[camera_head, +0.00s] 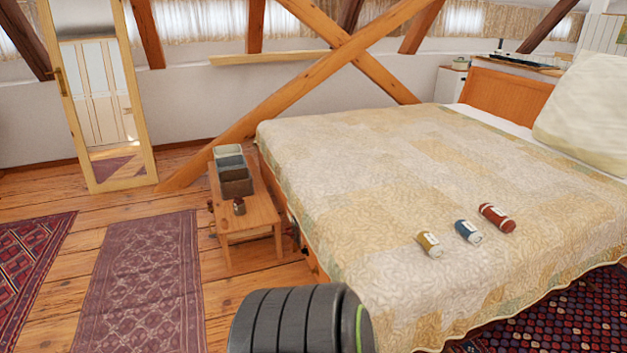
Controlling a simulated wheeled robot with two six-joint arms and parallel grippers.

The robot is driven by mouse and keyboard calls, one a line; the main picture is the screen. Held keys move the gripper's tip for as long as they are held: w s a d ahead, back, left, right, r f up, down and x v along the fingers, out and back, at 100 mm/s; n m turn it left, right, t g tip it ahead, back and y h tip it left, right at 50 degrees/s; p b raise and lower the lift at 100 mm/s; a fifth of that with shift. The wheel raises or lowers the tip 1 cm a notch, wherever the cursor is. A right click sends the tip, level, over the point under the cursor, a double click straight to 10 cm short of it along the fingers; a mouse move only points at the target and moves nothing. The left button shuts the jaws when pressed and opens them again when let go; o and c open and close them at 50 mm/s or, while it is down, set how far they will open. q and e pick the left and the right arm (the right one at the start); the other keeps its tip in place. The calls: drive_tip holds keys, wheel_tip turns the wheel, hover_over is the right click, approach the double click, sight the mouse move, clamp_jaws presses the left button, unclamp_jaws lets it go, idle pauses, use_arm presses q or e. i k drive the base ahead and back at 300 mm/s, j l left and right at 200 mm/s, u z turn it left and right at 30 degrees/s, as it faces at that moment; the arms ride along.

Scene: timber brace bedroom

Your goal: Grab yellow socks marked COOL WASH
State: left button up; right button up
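A small rolled bundle, mustard yellow with a pale label, is the yellow socks (429,243). It lies on the bedspread (400,185) near the bed's front left part. The label writing is too small to read. Just right of it lies a blue roll (468,231) with a pale label. Further right and a little farther back lies a longer red-brown roll (497,218) with a pale label. The three rolls lie apart in a slanting row. Neither of my grippers is in view.
A low wooden bench (261,214) stands at the bed's left side. It holds a row of open boxes (235,184), whitish, grey and brown, and a small dark item (239,206). Crossed timber braces (335,52) rise behind the bed. A pillow (588,112) lies back right. Rugs (143,270) cover the left floor.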

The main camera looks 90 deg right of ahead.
sight(432, 246)
drive_tip(key=z, duration=3.6)
drive_tip(key=i+l+u, duration=0.1)
drive_tip(key=u, duration=0.55)
drive_tip(key=i+l+u, duration=0.2)
drive_tip(key=l, duration=0.3)
drive_tip(key=i+l+u, duration=0.2)
drive_tip(key=l, duration=0.3)
drive_tip(key=l+u, duration=0.15)
drive_tip(key=l, duration=0.35)
drive_tip(key=i+l+u, duration=0.2)
drive_tip(key=l, duration=0.35)
drive_tip(key=k, duration=0.1)
